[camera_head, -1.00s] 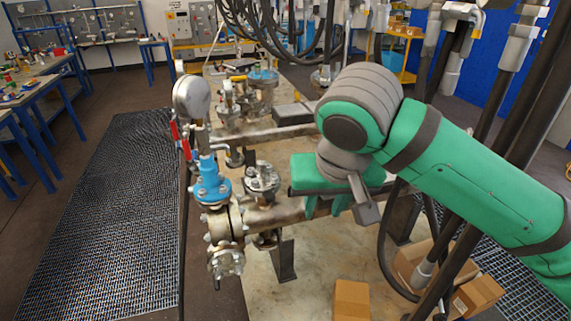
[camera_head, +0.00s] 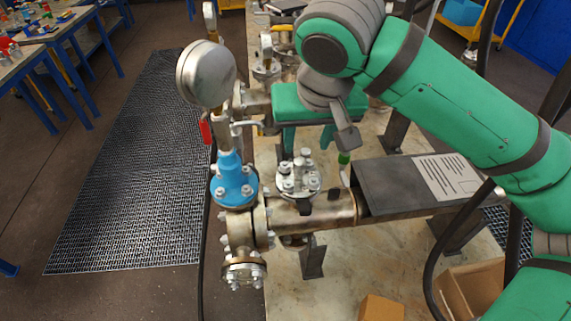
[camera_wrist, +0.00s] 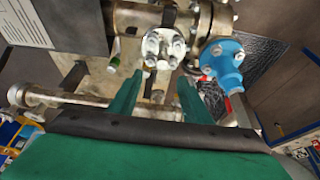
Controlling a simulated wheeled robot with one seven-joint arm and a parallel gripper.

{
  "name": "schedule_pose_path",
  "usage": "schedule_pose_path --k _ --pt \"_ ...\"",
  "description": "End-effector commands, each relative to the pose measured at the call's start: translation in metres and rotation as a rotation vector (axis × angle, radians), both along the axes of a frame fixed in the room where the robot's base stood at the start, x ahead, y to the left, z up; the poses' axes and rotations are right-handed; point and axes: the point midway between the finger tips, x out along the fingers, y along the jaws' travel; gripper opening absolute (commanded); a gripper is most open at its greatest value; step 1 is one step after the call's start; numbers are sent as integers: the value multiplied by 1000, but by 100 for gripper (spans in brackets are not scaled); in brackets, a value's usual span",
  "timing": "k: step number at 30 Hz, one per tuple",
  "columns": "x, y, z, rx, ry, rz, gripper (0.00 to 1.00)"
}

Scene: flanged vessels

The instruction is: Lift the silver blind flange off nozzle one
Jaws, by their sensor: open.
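A silver blind flange (camera_head: 298,182) with several bolts sits on top of a short upright nozzle on the horizontal pipe. It also shows in the wrist view (camera_wrist: 163,46), beyond my fingertips. No number is readable on the nozzle. My green gripper (camera_head: 308,145) is above and behind the flange in the head view. In the wrist view my gripper (camera_wrist: 157,90) has its two green fingers spread apart with nothing held between them. The fingertips appear apart from the flange, though the exact gap cannot be told.
A blue flange (camera_head: 234,188) carrying a pressure gauge (camera_head: 206,73) stands close left of the silver flange. Another bolted flange (camera_head: 244,272) is at the pipe's front end. A dark box with a paper sheet (camera_head: 447,176) lies right. A cardboard box (camera_head: 381,309) is below.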

Motion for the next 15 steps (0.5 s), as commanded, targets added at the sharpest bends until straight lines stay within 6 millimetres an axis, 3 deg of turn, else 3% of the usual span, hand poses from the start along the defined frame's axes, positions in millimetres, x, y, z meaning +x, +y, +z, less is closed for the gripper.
schedule_pose_path --k 9,15 --pt "16 9 -40 -1 2 12 44" --pt "20 15 -52 0 1 21 44"
